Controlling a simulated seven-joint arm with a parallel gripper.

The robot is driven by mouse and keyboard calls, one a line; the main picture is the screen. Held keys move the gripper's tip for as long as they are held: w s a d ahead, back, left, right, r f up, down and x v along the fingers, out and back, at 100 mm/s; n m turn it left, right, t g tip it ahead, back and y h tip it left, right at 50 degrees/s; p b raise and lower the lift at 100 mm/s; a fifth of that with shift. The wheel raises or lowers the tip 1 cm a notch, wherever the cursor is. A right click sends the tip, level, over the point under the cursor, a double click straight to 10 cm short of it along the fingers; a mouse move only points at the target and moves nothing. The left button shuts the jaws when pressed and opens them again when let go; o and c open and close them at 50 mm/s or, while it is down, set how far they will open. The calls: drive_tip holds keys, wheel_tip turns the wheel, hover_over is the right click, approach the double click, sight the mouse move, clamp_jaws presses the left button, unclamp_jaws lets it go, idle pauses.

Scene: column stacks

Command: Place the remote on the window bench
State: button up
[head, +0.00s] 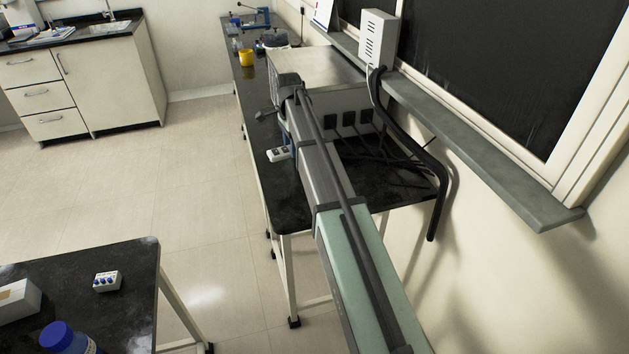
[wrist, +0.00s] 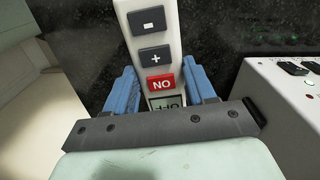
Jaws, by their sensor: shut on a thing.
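The remote (wrist: 155,40) is white with dark buttons, a red NO button and a small display. My gripper (wrist: 163,88) has its blue fingers on both sides of the remote and is shut on it. In the head view, the remote's white end (head: 278,154) shows beside my gripper (head: 291,158), at the left edge of the window bench (head: 288,205). The bench has a black speckled top and runs along the wall under the window. My arm hides part of it. I cannot tell whether the remote touches the bench top.
A large metal instrument (head: 318,70) with sockets and dark cables stands on the bench right beside my gripper. A yellow cup (head: 246,57) is farther back. A grey window sill (head: 480,150) juts out at right. Another black table (head: 120,320) holds a small knobbed box (head: 107,281).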

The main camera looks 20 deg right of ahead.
sight(294, 177)
drive_tip(key=shift+m, duration=0.6)
drive_tip(key=shift+f, duration=5)
drive_tip(key=shift+f, duration=0.1)
drive_tip(key=o, duration=1.1)
wheel_tip(294, 177, up, 12)
drive_tip(key=shift+r, duration=0.15)
